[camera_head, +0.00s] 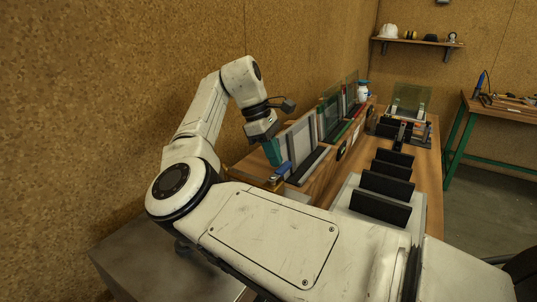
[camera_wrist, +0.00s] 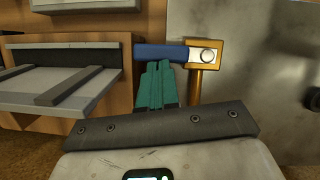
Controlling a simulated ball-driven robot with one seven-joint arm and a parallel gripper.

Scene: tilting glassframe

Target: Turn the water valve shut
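The water valve has a blue lever handle (camera_wrist: 160,53) and a brass-coloured body with a pipe (camera_wrist: 203,56). In the wrist view the lever lies level, reaching left from a round bolt on the valve. In the head view the blue lever (camera_head: 283,171) shows just below my gripper (camera_head: 272,152). My gripper's teal fingers (camera_wrist: 157,68) are side by side with almost no gap, and nothing shows between them. Their tips meet the lower edge of the lever in the wrist view; whether they touch it I cannot tell.
A wooden bench (camera_head: 323,187) holds framed panels in a rack (camera_head: 302,141) beside the valve. A grey metal surface (camera_wrist: 250,60) stands right of the valve. Black slotted holders (camera_head: 385,187) stand on the bench. A cork-like wall is close on the left.

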